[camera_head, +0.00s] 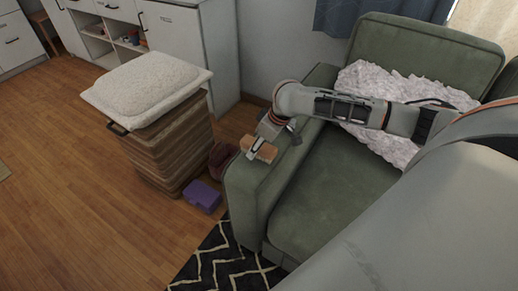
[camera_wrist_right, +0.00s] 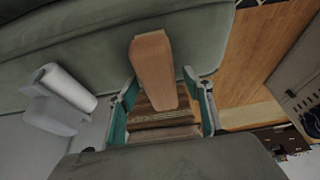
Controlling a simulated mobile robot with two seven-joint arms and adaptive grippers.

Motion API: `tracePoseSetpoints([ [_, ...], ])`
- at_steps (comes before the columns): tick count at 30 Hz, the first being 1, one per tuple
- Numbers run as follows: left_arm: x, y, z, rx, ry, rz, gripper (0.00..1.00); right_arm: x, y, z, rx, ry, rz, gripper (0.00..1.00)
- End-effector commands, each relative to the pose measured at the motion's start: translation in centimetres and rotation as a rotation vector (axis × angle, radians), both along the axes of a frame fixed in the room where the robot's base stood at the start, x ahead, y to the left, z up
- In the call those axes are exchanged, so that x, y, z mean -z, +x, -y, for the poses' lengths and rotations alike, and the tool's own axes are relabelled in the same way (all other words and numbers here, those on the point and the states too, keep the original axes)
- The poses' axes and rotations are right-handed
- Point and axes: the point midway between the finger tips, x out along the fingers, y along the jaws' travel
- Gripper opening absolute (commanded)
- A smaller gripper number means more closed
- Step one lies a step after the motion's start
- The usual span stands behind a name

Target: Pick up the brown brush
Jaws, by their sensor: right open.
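The brown brush (camera_head: 265,151) is a block-like piece lying on the green sofa's left armrest (camera_head: 252,184). In the right wrist view the brush (camera_wrist_right: 153,68) points lengthwise toward the camera, its near end between the two teal-padded fingers. My right gripper (camera_head: 261,147) is at the brush over the armrest. In the wrist view the right gripper (camera_wrist_right: 159,84) is open, with a gap showing on each side of the brush. The gripper covers part of the brush in the head view. My left gripper is not in view.
A striped brown hamper (camera_head: 165,150) with a white cushion (camera_head: 148,88) on top stands left of the sofa. A purple box (camera_head: 202,196) lies on the floor between them. A white roll (camera_wrist_right: 68,87) shows in the wrist view. Wooden floor is open at left.

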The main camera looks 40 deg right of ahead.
Motion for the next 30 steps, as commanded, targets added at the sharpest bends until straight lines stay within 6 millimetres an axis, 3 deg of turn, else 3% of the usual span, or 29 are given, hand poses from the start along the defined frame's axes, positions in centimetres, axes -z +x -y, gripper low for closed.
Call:
tracePoseSetpoints([
  [11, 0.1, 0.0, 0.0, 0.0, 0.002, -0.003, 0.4, 0.1, 0.0, 0.0, 0.0, 0.0, 0.0, 0.51],
  [16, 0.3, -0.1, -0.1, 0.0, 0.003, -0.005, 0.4, 0.1, 0.0, 0.0, 0.0, 0.0, 0.0, 0.09],
  [17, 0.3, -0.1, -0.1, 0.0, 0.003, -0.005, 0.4, 0.1, 0.0, 0.0, 0.0, 0.0, 0.0, 0.07],
  [26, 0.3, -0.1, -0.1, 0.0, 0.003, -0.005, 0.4, 0.1, 0.0, 0.0, 0.0, 0.0, 0.0, 0.07],
  [30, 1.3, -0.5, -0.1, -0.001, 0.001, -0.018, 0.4, 0.1, 0.0, 0.0, 0.0, 0.0, -0.002, 0.07],
])
